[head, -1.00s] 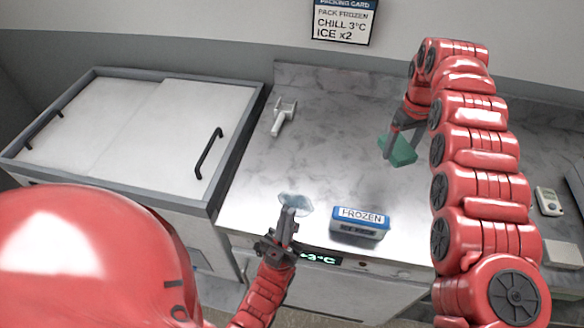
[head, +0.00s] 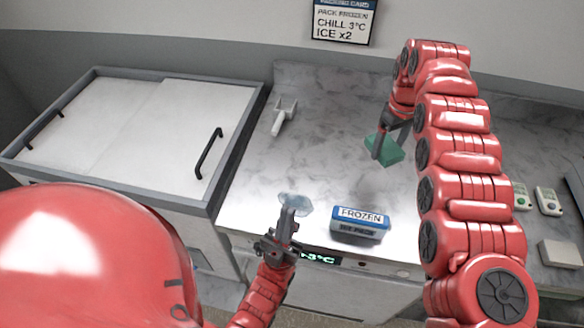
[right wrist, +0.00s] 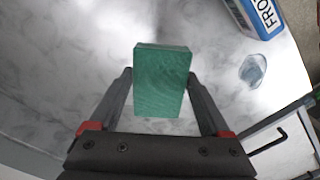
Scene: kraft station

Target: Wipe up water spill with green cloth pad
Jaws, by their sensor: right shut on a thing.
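The green cloth pad (head: 386,150) is a block held in my right gripper (head: 388,140), over the middle of the marble counter. In the right wrist view the pad (right wrist: 161,82) sits between the two dark fingers of my gripper (right wrist: 163,100), which is shut on it. I cannot tell whether the pad touches the counter. The clear water spill (head: 296,202) is near the counter's front edge, apart from the pad; it also shows in the right wrist view (right wrist: 252,69). My left gripper (head: 285,225) is just at the spill's near side; its finger opening is unclear.
A blue-and-white FROZEN ice pack (head: 360,222) lies right of the spill. A white scoop (head: 284,116) lies at the back left. Small handheld devices (head: 548,201) and a pale block (head: 561,253) are at the right. The counter (head: 325,150) between scoop and pad is clear.

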